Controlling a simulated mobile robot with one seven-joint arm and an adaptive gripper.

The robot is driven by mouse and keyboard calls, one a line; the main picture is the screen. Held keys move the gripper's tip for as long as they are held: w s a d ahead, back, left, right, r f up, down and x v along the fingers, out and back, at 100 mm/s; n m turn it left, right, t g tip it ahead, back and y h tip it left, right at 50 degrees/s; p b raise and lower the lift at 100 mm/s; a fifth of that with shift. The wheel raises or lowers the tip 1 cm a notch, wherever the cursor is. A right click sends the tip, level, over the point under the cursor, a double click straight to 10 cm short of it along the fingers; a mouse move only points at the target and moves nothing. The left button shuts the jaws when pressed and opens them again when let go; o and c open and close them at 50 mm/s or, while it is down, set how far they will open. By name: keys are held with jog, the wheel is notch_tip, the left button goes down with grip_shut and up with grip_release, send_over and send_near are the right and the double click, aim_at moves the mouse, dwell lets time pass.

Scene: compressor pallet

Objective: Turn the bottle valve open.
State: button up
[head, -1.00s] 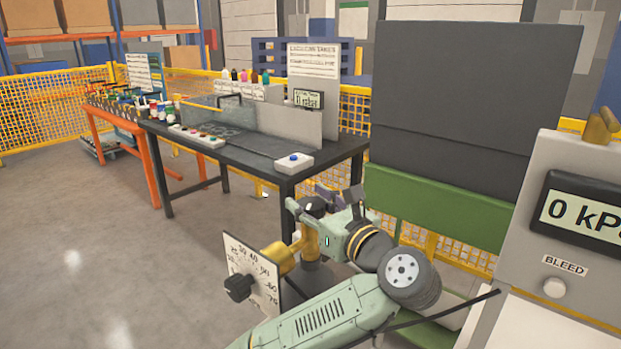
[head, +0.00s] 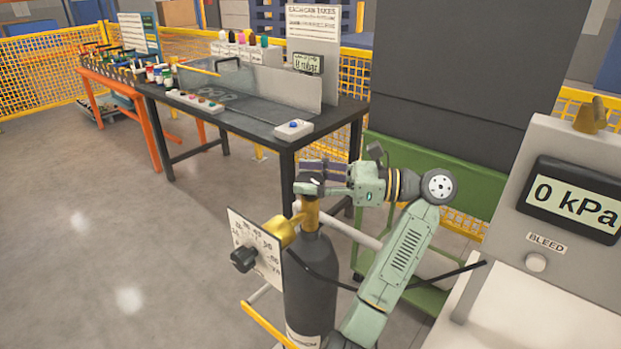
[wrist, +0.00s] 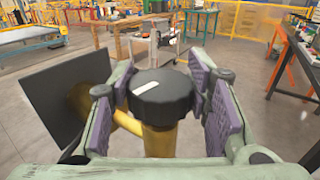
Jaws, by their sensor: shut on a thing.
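The bottle is a dark upright cylinder (head: 310,285) with a brass valve body (head: 310,213) on top. My gripper (head: 316,178) is level at the bottle top, reaching in from the right in the head view. Its two purple-padded fingers stand on either side of the handwheel and are shut on it. A regulator with a white scale plate (head: 256,250) and black knob (head: 244,259) sticks out to the left of the valve.
A dark workbench (head: 260,118) with a blue-button box (head: 294,129) stands behind the bottle. A green cart (head: 440,260) is behind my arm. A grey panel reading 0 kPa (head: 583,205) with a bleed knob (head: 537,263) is at right. Open floor lies left.

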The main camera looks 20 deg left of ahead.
aim_at(310, 179)
jog(key=n+g+h, duration=0.1)
jog(key=n+g, duration=0.1)
jog(key=g, duration=0.1)
jog(key=n+g+h, duration=0.1)
jog(key=g, duration=0.1)
jog(key=shift+w+n+g+h, duration=0.1)
jog(key=shift+n+g+h, duration=0.2)
jog(key=shift+n+g, duration=0.1)
jog(key=shift+n+g+h, duration=1.2)
jog(key=shift+n+g, duration=0.1)
jog(key=shift+g, duration=0.3)
jog(key=shift+n+h, duration=0.3)
jog(key=o, duration=1.2)
jog(key=shift+r, duration=0.1)
notch_tip(310, 179, up, 10)
jog(key=shift+f, duration=0.1)
